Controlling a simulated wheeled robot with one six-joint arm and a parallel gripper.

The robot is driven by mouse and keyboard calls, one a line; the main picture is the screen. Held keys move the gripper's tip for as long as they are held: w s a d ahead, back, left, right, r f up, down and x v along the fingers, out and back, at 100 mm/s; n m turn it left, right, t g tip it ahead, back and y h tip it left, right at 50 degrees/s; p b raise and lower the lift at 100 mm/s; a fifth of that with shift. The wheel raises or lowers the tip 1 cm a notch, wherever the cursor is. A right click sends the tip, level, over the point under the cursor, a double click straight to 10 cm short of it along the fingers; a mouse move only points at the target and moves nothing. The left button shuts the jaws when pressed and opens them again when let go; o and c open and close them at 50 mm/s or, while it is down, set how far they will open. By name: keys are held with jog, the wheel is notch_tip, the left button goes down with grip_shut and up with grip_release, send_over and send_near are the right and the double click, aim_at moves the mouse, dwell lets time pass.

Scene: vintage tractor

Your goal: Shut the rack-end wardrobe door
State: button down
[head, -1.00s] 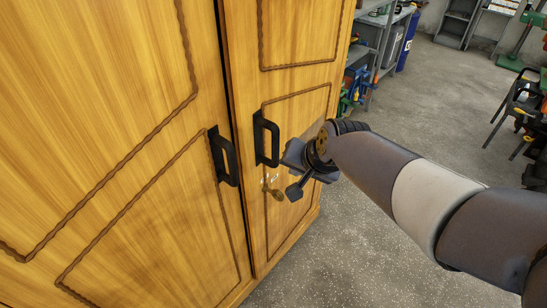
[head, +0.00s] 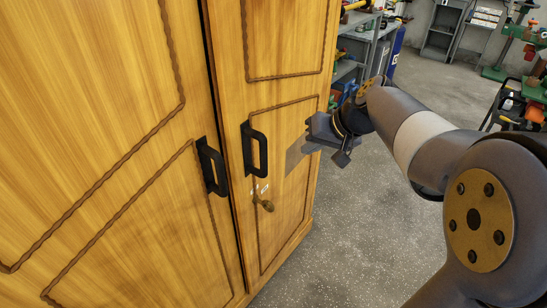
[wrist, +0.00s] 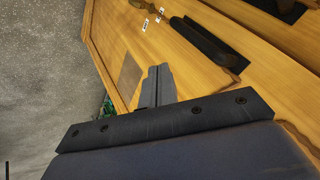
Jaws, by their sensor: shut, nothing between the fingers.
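The rack-end wardrobe door (head: 285,95) is the right-hand wooden door, on the side nearest the shelves. It has a black bar handle (head: 254,149), a small brass knob or key (head: 265,204) and a greyish patch (head: 296,153). It looks nearly flush with the left door (head: 100,110), with a narrow dark line between them. My gripper (head: 318,134) is shut and empty in front of the door's right part, right of the handle. In the wrist view, the closed fingers (wrist: 158,86) point at the door beside the patch and handle (wrist: 208,44). Whether they touch it is unclear.
The left door carries its own black handle (head: 212,166). A grey shelf rack (head: 362,42) with tools and a blue drum (head: 397,48) stand behind the wardrobe's right side.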

aim_at(266, 153)
jog(key=w+a+f+p, duration=0.2)
jog(key=w+a+f, duration=0.1)
jog(key=a+f, duration=0.3)
jog(key=shift+a, duration=0.8)
jog(key=shift+f, duration=0.1)
jog(key=a, duration=0.1)
jog(key=w+a, duration=0.1)
jog(key=a, duration=0.1)
jog(key=shift+w+a+p, duration=0.1)
jog(key=shift+w+p, duration=0.2)
